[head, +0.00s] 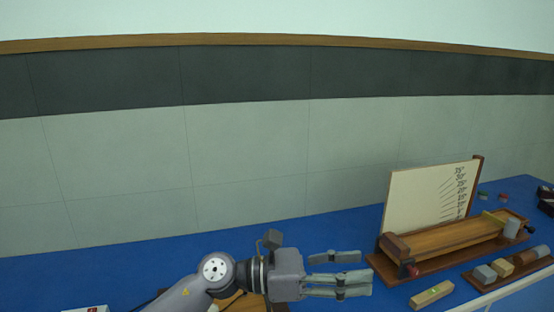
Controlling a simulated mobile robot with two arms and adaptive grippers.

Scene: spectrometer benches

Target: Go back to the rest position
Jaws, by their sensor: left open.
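My left gripper (345,271) reaches in from the bottom left in the head view and points right over the blue bench. Its fingers are spread and nothing is seen between them. The fingertips lie close to the left end of a wooden apparatus in the picture; a gap or contact cannot be judged. My right gripper is not in view.
The wooden apparatus (455,242) with an upright marked board (425,207) stands on the blue bench (120,272) at right. The bench's back left is clear before a tiled wall.

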